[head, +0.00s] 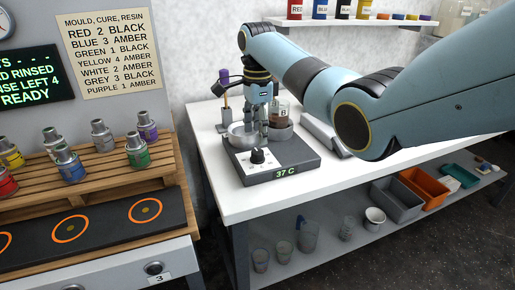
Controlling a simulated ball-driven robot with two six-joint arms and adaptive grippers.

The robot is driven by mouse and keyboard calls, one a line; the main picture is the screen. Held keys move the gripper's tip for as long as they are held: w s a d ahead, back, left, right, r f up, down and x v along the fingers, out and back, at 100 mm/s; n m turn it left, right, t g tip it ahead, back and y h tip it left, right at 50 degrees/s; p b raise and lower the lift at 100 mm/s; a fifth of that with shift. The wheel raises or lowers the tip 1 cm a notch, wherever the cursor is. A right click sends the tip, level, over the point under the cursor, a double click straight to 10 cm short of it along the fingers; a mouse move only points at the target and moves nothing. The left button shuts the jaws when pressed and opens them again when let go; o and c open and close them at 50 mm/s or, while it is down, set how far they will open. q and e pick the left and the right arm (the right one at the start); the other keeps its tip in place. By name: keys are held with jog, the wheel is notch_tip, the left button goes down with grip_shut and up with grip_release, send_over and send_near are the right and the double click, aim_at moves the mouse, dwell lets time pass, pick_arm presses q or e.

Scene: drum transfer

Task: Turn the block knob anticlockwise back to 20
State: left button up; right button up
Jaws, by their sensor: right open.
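The block knob (257,156) is a small black knob on the white dial plate of the grey block (285,168). The block's front display reads 37 C in green. The dial's pointer is too small to read. My right gripper (264,136) points down above the block, just behind the knob and apart from it in the picture. It is open and seems empty. A metal bowl (240,140) sits on the block to its left. A beaker marked B (283,115) with brown contents stands behind it to the right. My left gripper is not in view.
The block stands on a white bench (225,190). A purple-topped tool (224,77) stands behind the bowl. At left, a wooden pallet (110,170) holds several coloured tins. Glassware and bins, including an orange bin (425,186), are on the lower shelf. The bench front left of the block is clear.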

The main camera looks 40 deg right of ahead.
aim_at(258, 151)
notch_tip(258, 151, down, 6)
jog(key=shift+f, duration=0.1)
jog(key=c, duration=1.1)
jog(key=shift+c, duration=0.2)
